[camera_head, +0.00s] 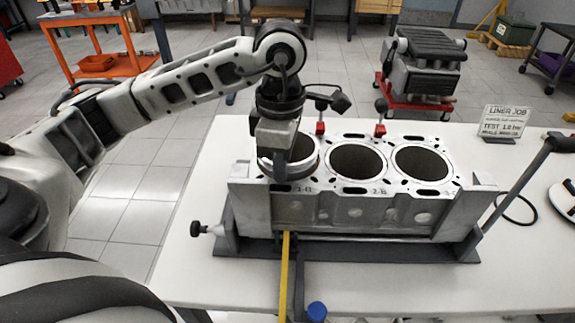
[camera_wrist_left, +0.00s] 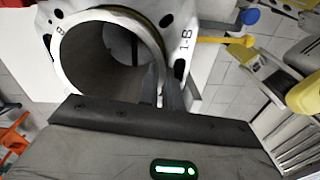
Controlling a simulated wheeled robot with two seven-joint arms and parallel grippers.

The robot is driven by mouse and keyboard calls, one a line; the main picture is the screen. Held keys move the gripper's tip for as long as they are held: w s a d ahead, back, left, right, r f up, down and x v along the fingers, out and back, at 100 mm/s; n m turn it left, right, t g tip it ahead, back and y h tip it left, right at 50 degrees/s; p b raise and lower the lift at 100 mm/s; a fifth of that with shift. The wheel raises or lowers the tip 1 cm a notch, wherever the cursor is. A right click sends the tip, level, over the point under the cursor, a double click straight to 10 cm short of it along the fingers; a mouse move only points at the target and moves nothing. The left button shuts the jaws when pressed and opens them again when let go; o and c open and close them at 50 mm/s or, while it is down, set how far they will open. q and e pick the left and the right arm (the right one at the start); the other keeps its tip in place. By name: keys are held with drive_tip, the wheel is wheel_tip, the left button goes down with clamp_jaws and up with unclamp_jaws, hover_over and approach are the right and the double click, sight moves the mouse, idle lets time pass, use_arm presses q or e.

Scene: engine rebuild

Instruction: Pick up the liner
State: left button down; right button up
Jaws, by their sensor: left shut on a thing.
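The engine block (camera_head: 350,210) stands on the white table with three round bores in a row. The liner (camera_head: 308,171) is a grey metal ring at the left bore, marked 1-B, partly hidden by my gripper in the head view. My left gripper (camera_head: 289,172) reaches down from above and is shut on the liner's wall. In the left wrist view the liner (camera_wrist_left: 95,65) shows as a wide grey cylinder, with the dark fingers (camera_wrist_left: 163,95) at its right side. How far it sits in the bore I cannot tell. My right gripper is not in view.
A yellow bar (camera_head: 285,275) and a blue cap (camera_head: 317,311) are in front of the block. A dark lever (camera_head: 515,185) rises at its right. Black-and-red clamps (camera_head: 320,115) stand behind it. A sign (camera_head: 503,121) stands at the back right. The table's front right is mostly clear.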

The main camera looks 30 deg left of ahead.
use_arm(q)
drive_tip(key=shift+w+a+r, duration=0.1)
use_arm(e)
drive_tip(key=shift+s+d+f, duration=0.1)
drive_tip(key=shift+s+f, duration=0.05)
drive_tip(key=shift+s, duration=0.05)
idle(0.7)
use_arm(q)
drive_tip(key=shift+r, duration=0.1)
idle(0.5)
wheel_tip(320, 180, up, 29)
drive_tip(key=p, duration=0.5)
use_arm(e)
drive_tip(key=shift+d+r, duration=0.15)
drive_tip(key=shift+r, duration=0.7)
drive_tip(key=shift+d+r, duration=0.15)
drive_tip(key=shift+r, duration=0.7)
use_arm(q)
drive_tip(key=shift+f, duration=0.2)
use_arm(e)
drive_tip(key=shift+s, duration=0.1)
